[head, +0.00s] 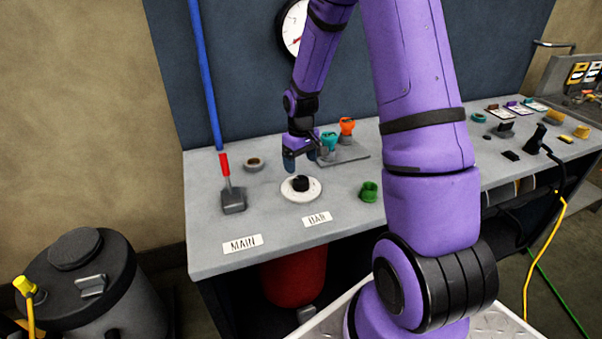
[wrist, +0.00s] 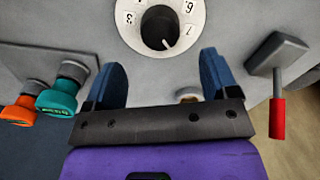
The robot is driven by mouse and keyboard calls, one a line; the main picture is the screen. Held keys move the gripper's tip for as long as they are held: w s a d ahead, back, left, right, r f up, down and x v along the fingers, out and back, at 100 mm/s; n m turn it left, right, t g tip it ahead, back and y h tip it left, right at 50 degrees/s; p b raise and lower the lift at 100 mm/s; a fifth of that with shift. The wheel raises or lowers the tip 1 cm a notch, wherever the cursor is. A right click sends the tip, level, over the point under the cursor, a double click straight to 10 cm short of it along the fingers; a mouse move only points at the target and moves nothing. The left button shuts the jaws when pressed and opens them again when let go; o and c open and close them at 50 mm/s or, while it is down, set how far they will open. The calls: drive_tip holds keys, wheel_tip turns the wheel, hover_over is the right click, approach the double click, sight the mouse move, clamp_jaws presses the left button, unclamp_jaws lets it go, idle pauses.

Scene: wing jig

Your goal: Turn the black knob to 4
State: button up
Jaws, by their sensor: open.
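The black knob (head: 300,184) stands on a round white dial (head: 311,194) on the grey bench. In the wrist view the knob (wrist: 158,26) is at the top centre, and part of the dial is cut off by the frame edge. A white mark on the knob points to the lower right, near a digit that I cannot read surely. A 6 and a 3 show on the dial; I cannot make out a 4. My gripper (wrist: 161,78) is open and empty, its blue fingers apart. In the head view my gripper (head: 303,160) is above and behind the knob, not touching it.
A red-handled lever (head: 226,172) stands left of the dial. Teal (head: 328,141) and orange (head: 347,126) valves stand behind right, close to my gripper. MAIN (head: 243,243) and BAR (head: 317,219) labels lie in front.

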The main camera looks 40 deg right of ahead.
drive_tip(key=shift+r, duration=1.7)
wheel_tip(320, 180, up, 10)
drive_tip(key=t, duration=0.1)
hover_over(301, 179)
drive_tip(key=s+a, duration=0.3)
drive_tip(key=a, duration=0.1)
drive_tip(key=s+a+r+t, duration=0.1)
drive_tip(key=s+a+r, duration=0.4)
drive_tip(key=r, duration=0.4)
drive_tip(key=s+a+r+t, duration=0.1)
drive_tip(key=s+r, duration=0.3)
drive_tip(key=s, duration=0.5)
drive_tip(key=s+a+r+m+t, duration=0.1)
drive_tip(key=s+a+r+t, duration=0.1)
drive_tip(key=s, duration=0.7)
drive_tip(key=shift+s+a+r, duration=0.3)
drive_tip(key=shift+a+r, duration=0.25)
drive_tip(key=shift+r, duration=0.35)
